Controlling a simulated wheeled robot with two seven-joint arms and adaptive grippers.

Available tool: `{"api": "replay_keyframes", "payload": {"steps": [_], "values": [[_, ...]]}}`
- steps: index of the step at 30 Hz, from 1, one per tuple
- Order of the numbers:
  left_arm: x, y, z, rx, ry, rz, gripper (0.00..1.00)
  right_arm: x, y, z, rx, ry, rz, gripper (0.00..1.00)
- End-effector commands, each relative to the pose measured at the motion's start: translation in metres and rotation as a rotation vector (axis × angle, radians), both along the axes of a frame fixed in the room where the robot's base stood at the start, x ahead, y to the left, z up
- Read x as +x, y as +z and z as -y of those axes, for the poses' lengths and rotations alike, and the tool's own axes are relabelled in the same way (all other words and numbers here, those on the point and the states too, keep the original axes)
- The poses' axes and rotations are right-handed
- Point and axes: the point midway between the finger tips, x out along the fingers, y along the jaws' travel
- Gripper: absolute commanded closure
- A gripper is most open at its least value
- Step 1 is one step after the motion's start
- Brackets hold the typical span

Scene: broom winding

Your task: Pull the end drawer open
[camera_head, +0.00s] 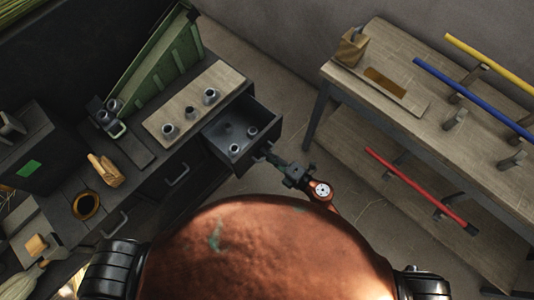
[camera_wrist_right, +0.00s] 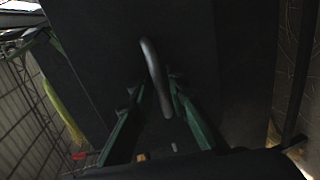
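The end drawer (camera_head: 218,148) of the dark workbench is pulled out at its right end, with small grey metal pieces inside. Its front panel (camera_wrist_right: 100,35) fills much of the right wrist view, with the curved metal handle (camera_wrist_right: 153,65) in the middle. My right gripper (camera_head: 268,154) is at the outer face of the drawer front. In the right wrist view the green fingers of this gripper (camera_wrist_right: 155,88) lie on both sides of the handle, close together, and appear shut on it. The exact contact is dark. My left gripper is not in view.
Metal fittings stand on a board (camera_head: 160,127) on the workbench (camera_head: 150,182), beside a green rack (camera_head: 160,62). A wooden table (camera_head: 405,55) with blue and yellow rods stands at the right, a red rod (camera_head: 415,185) lower down. Floor shows between bench and table.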

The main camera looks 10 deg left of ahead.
Motion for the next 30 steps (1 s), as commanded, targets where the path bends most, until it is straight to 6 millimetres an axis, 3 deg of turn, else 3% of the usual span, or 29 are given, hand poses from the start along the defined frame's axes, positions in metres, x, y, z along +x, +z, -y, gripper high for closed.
{"api": "replay_keyframes", "payload": {"steps": [7, 21, 30], "values": [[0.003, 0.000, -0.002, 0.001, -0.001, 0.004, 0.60, -0.011, 0.002, 0.015, -0.003, -0.001, -0.001, 0.85], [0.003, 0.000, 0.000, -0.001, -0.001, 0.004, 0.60, -0.061, 0.020, 0.085, -0.001, -0.001, -0.002, 0.85], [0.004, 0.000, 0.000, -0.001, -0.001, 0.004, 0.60, -0.069, 0.023, 0.096, 0.001, 0.000, -0.001, 0.85]]}}
